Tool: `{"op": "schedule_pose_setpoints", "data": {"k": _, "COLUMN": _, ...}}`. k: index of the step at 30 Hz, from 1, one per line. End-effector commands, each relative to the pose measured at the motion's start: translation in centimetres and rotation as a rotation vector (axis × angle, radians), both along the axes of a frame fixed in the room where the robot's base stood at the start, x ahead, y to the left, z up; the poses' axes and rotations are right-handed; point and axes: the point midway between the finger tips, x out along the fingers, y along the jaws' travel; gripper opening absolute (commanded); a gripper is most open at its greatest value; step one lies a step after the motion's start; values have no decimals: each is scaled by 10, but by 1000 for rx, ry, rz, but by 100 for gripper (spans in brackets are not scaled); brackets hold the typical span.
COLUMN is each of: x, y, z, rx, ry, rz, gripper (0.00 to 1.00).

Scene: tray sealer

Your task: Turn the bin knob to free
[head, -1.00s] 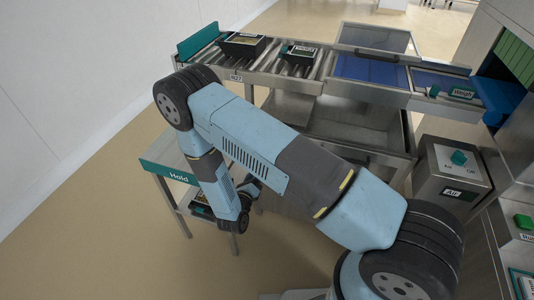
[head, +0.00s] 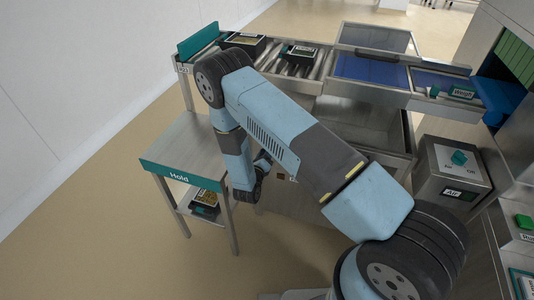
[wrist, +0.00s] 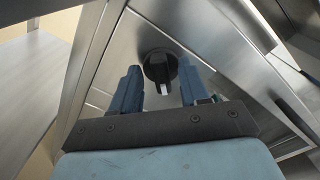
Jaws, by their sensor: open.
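In the wrist view a round black knob (wrist: 160,67) with a raised grip sits on a grey metal panel (wrist: 125,55). My gripper (wrist: 158,90) is open, with its two blue fingers apart. The knob shows between and just beyond the fingertips; I cannot tell whether they touch it. Any markings around the knob are not readable. In the head view my gripper (head: 262,162) is low in front of the conveyor's metal bin, and my arm hides part of it. The knob is not clearly seen there.
A Hold table (head: 185,150) with a tray (head: 206,198) on its lower shelf stands left of my arm. The roller conveyor (head: 290,65) with two trays runs behind. An Air box (head: 450,170) with a teal knob stands at right. Open floor lies at front left.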

Motion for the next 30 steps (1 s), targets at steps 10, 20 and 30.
{"op": "schedule_pose_setpoints", "data": {"k": 10, "x": 0, "y": 0, "z": 0, "rx": 0, "ry": 1, "rz": -1, "gripper": 27}}
{"op": "schedule_pose_setpoints", "data": {"k": 20, "x": 0, "y": 0, "z": 0, "rx": 0, "ry": 1, "rz": -1, "gripper": 0}}
{"op": "schedule_pose_setpoints", "data": {"k": 30, "x": -1, "y": -8, "z": -1, "rx": -1, "ry": 3, "rz": -1, "gripper": 0}}
